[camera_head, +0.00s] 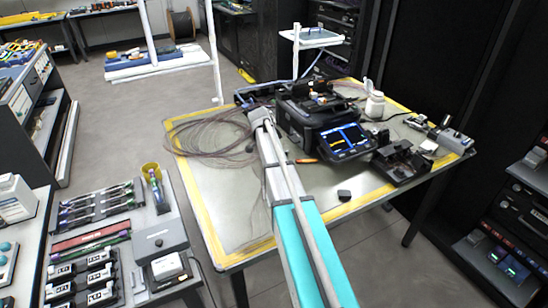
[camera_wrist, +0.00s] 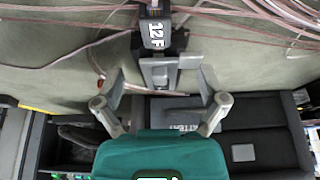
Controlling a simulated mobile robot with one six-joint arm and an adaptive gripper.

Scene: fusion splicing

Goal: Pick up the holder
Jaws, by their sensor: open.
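The holder (camera_wrist: 158,33) is a small black block marked "12F" with a grey lower part, at the top middle of the wrist view. My gripper (camera_wrist: 160,86) is open, its two grey fingers spread left and right of the holder's grey lower end, with gaps on both sides. The holder's black part lies beyond the fingertips. In the head view my gripper (camera_head: 258,117) is at the back left of the table, beside the splicer. The holder cannot be made out there.
Thin fibres (camera_head: 205,135) lie looped on the table (camera_head: 235,205) and pass around the holder. A black fusion splicer (camera_head: 305,112) with a lit screen stands to the right, near a white bottle (camera_head: 375,106). A black tray (camera_wrist: 262,150) lies beneath my gripper.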

